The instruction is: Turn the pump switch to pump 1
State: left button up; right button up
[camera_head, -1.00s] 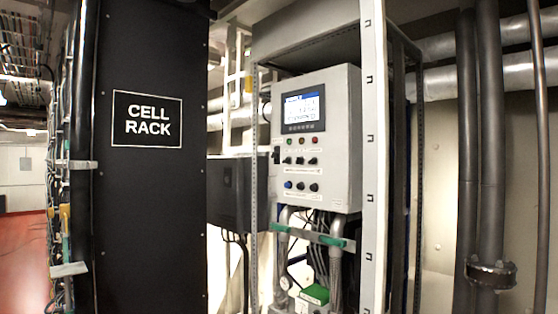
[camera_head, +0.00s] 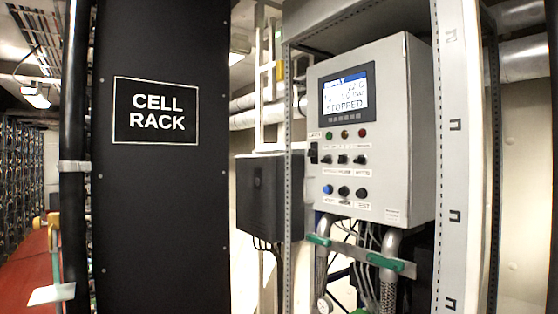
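The control box (camera_head: 382,120) is a light grey cabinet mounted in a metal frame, right of centre. Its screen (camera_head: 347,93) reads "STOPPED" in the lower line. A black switch (camera_head: 313,153) sits on the box's left side. The labels are too small to read, so I cannot tell which control is the pump switch. Neither gripper is in view.
A tall black panel marked "CELL RACK" (camera_head: 156,111) stands at left. A white upright post (camera_head: 461,150) rises close on the right. Pipes with green clamps (camera_head: 391,263) hang under the box. Red floor (camera_head: 30,270) shows at far left.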

aim_at(341, 159)
jog(key=u, duration=0.05)
jog(key=i, duration=1)
jog(key=z, duration=0.4)
